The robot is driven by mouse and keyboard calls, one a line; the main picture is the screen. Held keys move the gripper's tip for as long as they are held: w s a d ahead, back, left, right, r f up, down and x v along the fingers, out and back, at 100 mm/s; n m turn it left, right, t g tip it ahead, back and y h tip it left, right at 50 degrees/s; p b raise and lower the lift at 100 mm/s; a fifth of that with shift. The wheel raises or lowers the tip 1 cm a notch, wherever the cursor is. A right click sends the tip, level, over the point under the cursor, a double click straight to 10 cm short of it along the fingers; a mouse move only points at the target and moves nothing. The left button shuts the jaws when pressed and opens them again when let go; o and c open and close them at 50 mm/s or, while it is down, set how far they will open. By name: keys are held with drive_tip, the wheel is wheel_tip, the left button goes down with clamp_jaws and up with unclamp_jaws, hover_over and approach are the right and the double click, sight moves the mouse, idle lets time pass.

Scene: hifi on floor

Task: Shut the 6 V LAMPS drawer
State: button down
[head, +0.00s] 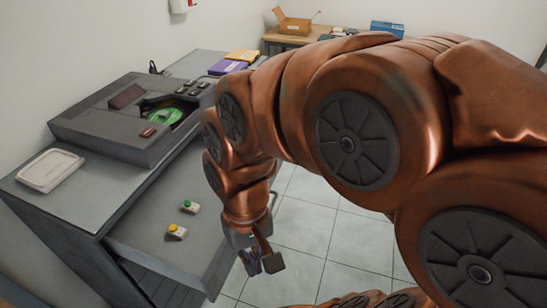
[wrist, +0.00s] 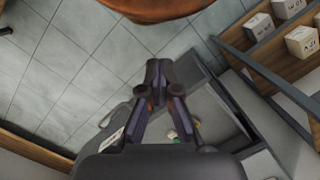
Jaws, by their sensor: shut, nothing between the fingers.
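A grey drawer (head: 148,226) stands pulled out from the grey cabinet in the head view. Two small light blocks lie inside it, one with a green top (head: 190,206) and one with a yellow top (head: 177,232). I cannot read a 6 V LAMPS label on it. My gripper (head: 262,265) points down beside the drawer's outer right edge; I cannot tell whether it touches. In the wrist view the fingers of my gripper (wrist: 157,72) are together and empty, with the drawer (wrist: 205,108) below and to the right. My arm hides part of the drawer's far end.
The grey cabinet top (head: 95,188) carries a white lidded tray (head: 50,170) and a dark device (head: 130,120) with a green disc. A wooden table (head: 290,40) with a cardboard box stands at the back. Tiled floor (head: 318,225) is clear right of the drawer. Shelves with white boxes (wrist: 300,42) show in the wrist view.

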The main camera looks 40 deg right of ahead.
drive_tip(key=w+d+f+m+t+y+b, duration=0.1)
drive_tip(key=w+d+m+b, duration=0.1)
drive_tip(key=w, duration=0.4)
drive_tip(key=w+d+m+t+y+b, duration=0.1)
drive_tip(key=w+d+m+y+b, duration=0.1)
drive_tip(key=w+d+m, duration=0.3)
drive_tip(key=w+d+f+m+t+y+b, duration=0.1)
drive_tip(key=w+d+m+b, duration=0.1)
drive_tip(key=w+m, duration=0.4)
drive_tip(key=shift+w+d+f, duration=0.35)
drive_tip(key=shift+w+d, duration=0.35)
drive_tip(key=shift+d, duration=0.1)
drive_tip(key=w+d+f+m+t+b, duration=0.1)
drive_tip(key=d+f+m+t+b, duration=0.2)
drive_tip(key=d+m, duration=0.8)
drive_tip(key=d+f+m+t+b, duration=0.3)
drive_tip(key=d+m, duration=0.1)
drive_tip(key=d, duration=1.4)
drive_tip(key=w+r+p+x, duration=0.2)
drive_tip(key=x, duration=1.1)
drive_tip(key=shift+a, duration=0.3)
drive_tip(key=shift+w, duration=0.1)
